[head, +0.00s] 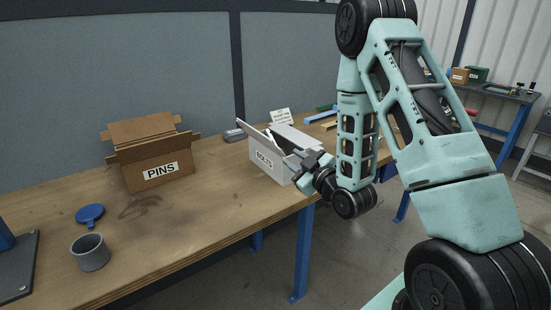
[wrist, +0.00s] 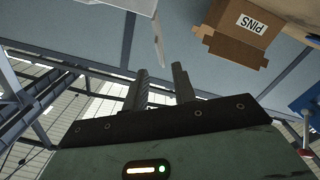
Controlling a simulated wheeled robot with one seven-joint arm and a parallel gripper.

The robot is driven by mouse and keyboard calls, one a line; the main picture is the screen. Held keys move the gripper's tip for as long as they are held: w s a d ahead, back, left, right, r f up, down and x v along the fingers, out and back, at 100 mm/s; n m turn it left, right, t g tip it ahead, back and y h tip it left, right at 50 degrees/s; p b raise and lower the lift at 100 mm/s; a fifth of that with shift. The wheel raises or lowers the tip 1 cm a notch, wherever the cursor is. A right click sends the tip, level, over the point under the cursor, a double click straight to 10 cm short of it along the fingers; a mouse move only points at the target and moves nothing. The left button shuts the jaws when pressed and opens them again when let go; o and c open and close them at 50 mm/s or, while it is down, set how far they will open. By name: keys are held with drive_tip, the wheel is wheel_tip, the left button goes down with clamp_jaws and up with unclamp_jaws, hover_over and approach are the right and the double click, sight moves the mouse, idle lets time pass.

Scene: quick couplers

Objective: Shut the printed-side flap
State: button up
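A white box (head: 262,168) labelled BOLTS stands on the bench near its front edge, its printed side facing the front left. A pale flap (head: 253,134) stands raised and tilted along its left side. My gripper (head: 292,150) is at the box's right part, over its top; the arm and gripper hide some of the opening and flaps. In the wrist view the two dark fingers (wrist: 160,84) are apart with nothing clearly between them. A thin pale flap (wrist: 158,42) shows just beyond the fingertips, and part of the white box (wrist: 130,4) is at the top edge.
A brown box (head: 157,172) labelled PINS stands open to the left; it also shows in the wrist view (wrist: 236,38). A grey mug (head: 90,253) and a blue lid-like piece (head: 90,215) are at the front left. A white sign (head: 281,116) stands behind. The bench between the boxes is clear.

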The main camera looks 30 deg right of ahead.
sight(276, 147)
drive_tip(key=b, duration=0.3)
drive_tip(key=shift+w+f, duration=0.25)
drive_tip(key=shift+w, duration=0.15)
drive_tip(key=shift+w+a+b, duration=0.1)
drive_tip(key=shift+b, duration=0.6)
drive_tip(key=w+p, duration=0.1)
drive_tip(key=w, duration=0.1)
drive_tip(key=w+p, duration=0.1)
drive_tip(key=w, duration=0.2)
drive_tip(key=w+p, duration=0.1)
drive_tip(key=w, duration=0.1)
drive_tip(key=shift+w+r, duration=0.25)
drive_tip(key=shift+r, duration=0.1)
drive_tip(key=shift+w, duration=0.6)
clamp_jaws()
